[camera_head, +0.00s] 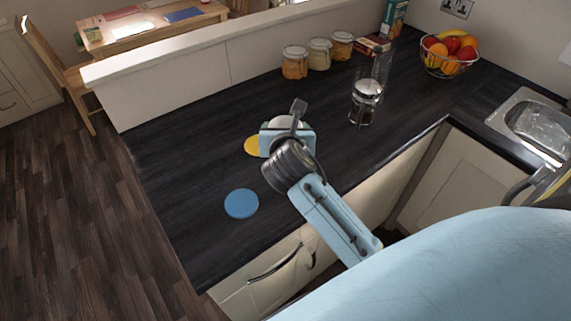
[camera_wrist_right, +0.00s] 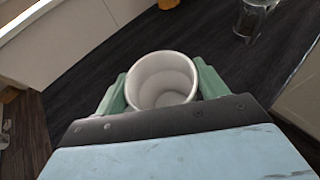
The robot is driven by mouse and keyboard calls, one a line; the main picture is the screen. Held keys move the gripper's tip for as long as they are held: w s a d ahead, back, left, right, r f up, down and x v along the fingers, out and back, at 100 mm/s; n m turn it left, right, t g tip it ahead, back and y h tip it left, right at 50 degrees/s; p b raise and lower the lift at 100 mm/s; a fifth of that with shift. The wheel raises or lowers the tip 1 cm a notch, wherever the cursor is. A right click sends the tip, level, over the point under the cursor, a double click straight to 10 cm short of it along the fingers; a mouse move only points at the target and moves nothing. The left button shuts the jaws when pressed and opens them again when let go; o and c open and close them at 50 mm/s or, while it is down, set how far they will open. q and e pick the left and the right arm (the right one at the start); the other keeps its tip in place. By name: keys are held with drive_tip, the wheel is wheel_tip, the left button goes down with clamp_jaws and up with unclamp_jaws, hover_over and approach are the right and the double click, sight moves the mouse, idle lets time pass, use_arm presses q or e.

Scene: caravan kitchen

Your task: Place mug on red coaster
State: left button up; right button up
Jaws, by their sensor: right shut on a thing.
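My right gripper (camera_head: 287,128) is over the dark counter in the head view, with the arm reaching in from the lower right. It is shut on a white mug (camera_wrist_right: 163,78), whose open top faces the camera in the right wrist view, with a green finger on each side. In the head view the gripper hides most of the mug, so I cannot tell whether it touches the counter. No red coaster shows in either view. A yellow coaster (camera_head: 251,147) lies partly hidden just left of the gripper. A blue coaster (camera_head: 241,204) lies nearer the front. My left gripper is not in view.
A glass French press (camera_head: 366,97) stands right of the gripper. Several jars (camera_head: 319,54) line the back ledge. A fruit bowl (camera_head: 449,54) and a sink (camera_head: 536,127) are to the right. The counter (camera_head: 185,165) is clear on the left.

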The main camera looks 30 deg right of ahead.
wheel_tip(320, 180, down, 5)
drive_tip(key=shift+r+b, duration=0.1)
drive_tip(key=shift+b, duration=0.35)
drive_tip(key=shift+f, duration=0.55)
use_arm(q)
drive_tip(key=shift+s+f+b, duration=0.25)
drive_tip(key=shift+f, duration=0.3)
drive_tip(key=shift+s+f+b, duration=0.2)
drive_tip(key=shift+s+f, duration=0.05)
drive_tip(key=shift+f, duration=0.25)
use_arm(e)
drive_tip(key=shift+f, duration=1.55)
drive_tip(key=shift+f, duration=0.15)
drive_tip(key=o, duration=1.1)
drive_tip(key=shift+o, duration=0.2)
drive_tip(key=shift+s+a+r, duration=0.15)
drive_tip(key=shift+s+r, duration=0.05)
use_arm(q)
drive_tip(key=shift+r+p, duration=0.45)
use_arm(e)
drive_tip(key=v, duration=1.1)
drive_tip(key=shift+s, duration=0.3)
